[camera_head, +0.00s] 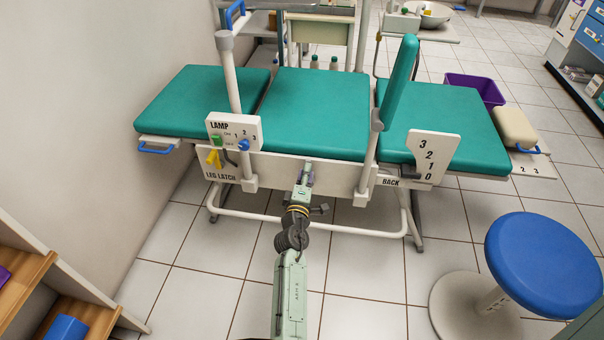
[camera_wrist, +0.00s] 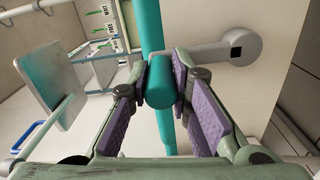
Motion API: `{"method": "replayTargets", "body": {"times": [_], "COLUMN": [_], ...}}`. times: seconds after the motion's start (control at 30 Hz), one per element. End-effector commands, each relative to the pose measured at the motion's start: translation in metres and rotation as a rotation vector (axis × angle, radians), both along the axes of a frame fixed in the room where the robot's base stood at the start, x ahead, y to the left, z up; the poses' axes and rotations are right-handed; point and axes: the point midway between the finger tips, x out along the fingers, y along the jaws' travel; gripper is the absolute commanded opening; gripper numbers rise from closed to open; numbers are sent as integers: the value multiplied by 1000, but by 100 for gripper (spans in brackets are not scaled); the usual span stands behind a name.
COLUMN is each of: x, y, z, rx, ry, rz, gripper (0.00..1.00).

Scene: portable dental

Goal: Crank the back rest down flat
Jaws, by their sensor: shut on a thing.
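The treatment couch has green cushions; its back rest cushion (camera_head: 455,118) on the right looks about level with the middle cushion. The BACK plate (camera_head: 428,155) with a 3-2-1-0 scale stands at its near side; I cannot tell a pointer's reading. My gripper (camera_head: 304,177) is at the couch's near side, below the middle cushion. In the wrist view my gripper (camera_wrist: 163,92) has its purple pads shut on the teal crank handle (camera_wrist: 160,88). A grey crank arm (camera_wrist: 212,52) runs from the handle to a round hub. In the head view the crank is mostly hidden.
A lamp control box (camera_head: 234,132) and a yellow leg latch (camera_head: 214,159) are left of my gripper. A green upright pad (camera_head: 400,80) stands at the couch's right part. A blue stool (camera_head: 545,262) is at the right front. The tiled floor between is clear.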

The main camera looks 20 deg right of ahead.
Motion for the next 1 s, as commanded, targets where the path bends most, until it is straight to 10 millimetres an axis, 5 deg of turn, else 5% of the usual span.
{"method": "replayTargets", "body": {"times": [0.57,0.6,1.0], "x": [-3,-3,-2], "y": [-6,-6,-3], "z": [1,1,0], "rx": [25,25,24], "ry": [-18,-18,-16], "rz": [-6,-6,-2], "gripper": [0,21,40]}}
